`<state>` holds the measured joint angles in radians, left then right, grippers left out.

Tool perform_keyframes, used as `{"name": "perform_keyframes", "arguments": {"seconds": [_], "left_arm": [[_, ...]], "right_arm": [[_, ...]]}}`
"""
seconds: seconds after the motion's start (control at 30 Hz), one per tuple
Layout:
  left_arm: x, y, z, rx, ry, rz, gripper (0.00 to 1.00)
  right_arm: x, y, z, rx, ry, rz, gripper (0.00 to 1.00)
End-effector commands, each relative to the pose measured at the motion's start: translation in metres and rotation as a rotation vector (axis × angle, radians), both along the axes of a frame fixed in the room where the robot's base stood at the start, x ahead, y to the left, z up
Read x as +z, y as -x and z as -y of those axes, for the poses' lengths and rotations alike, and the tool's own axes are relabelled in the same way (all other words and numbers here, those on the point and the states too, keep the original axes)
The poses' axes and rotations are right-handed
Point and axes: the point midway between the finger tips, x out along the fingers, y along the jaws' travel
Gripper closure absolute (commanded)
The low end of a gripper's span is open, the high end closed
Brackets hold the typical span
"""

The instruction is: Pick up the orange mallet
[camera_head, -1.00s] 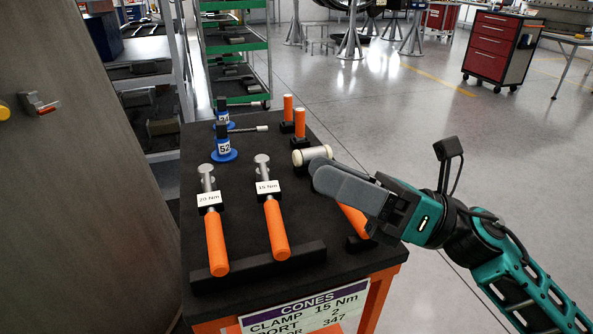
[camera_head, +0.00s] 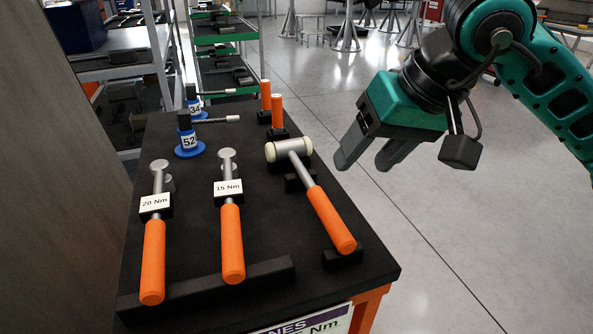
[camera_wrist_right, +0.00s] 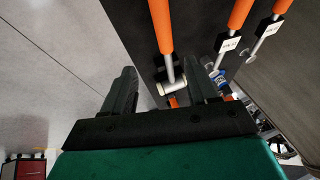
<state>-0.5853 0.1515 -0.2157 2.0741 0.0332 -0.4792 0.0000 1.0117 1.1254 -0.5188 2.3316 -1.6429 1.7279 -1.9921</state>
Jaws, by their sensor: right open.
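The orange mallet (camera_head: 325,213) lies on the black cart top with a white-ended metal head at the back and its orange handle toward the front. It rests on small black supports. My right gripper (camera_head: 361,166) is open and empty, up and to the right of the mallet, apart from it. In the right wrist view the mallet's handle (camera_wrist_right: 161,28) and head show beyond and between the open fingers (camera_wrist_right: 162,88). My left gripper is not in view.
Two orange-handled torque wrenches, labelled 20 Nm (camera_head: 154,255) and 15 Nm (camera_head: 232,240), lie left of the mallet. Blue-based tools (camera_head: 190,143) and two upright orange handles (camera_head: 277,110) stand behind. A shelf rack (camera_head: 120,60) is at the back left. Open floor lies right of the cart.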

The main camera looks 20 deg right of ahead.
Motion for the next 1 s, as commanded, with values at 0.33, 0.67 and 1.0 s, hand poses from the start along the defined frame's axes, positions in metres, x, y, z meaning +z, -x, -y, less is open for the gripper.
{"name": "perform_keyframes", "arguments": {"seconds": [0.33, 0.67, 1.0], "left_arm": [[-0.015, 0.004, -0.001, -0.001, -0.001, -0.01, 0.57], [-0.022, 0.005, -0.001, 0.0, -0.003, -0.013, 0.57], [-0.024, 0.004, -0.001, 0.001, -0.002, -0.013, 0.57]], "right_arm": [[-0.053, -0.022, -0.014, 0.001, -0.006, -0.006, 0.41], [-0.085, -0.032, -0.03, 0.003, -0.009, -0.008, 0.41], [-0.102, -0.041, -0.033, 0.001, -0.007, -0.005, 0.41]]}}
